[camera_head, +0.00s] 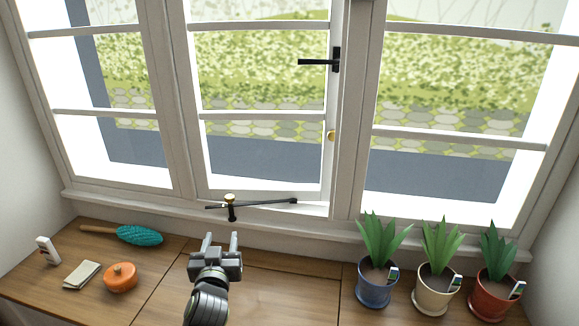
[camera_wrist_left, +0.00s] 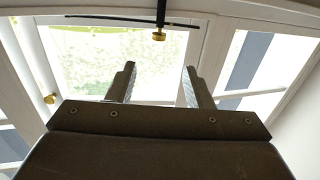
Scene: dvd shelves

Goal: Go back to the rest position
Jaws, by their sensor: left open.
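My left gripper (camera_head: 220,240) is open and empty. It is over the wooden counter, in front of the window's middle pane and just below the black window stay (camera_head: 252,205) with its brass knob (camera_head: 229,199). In the left wrist view the two fingers (camera_wrist_left: 156,84) stand apart with nothing between them. The stay (camera_wrist_left: 130,20) and its brass knob (camera_wrist_left: 158,35) show beyond the fingertips there, apart from them. My right gripper is in neither view.
On the counter (camera_head: 270,290) at left are a teal duster (camera_head: 139,235), an orange lidded pot (camera_head: 121,277), a folded cloth (camera_head: 82,274) and a white bottle (camera_head: 47,250). At right stand blue (camera_head: 377,287), cream (camera_head: 433,289) and red (camera_head: 489,292) plant pots.

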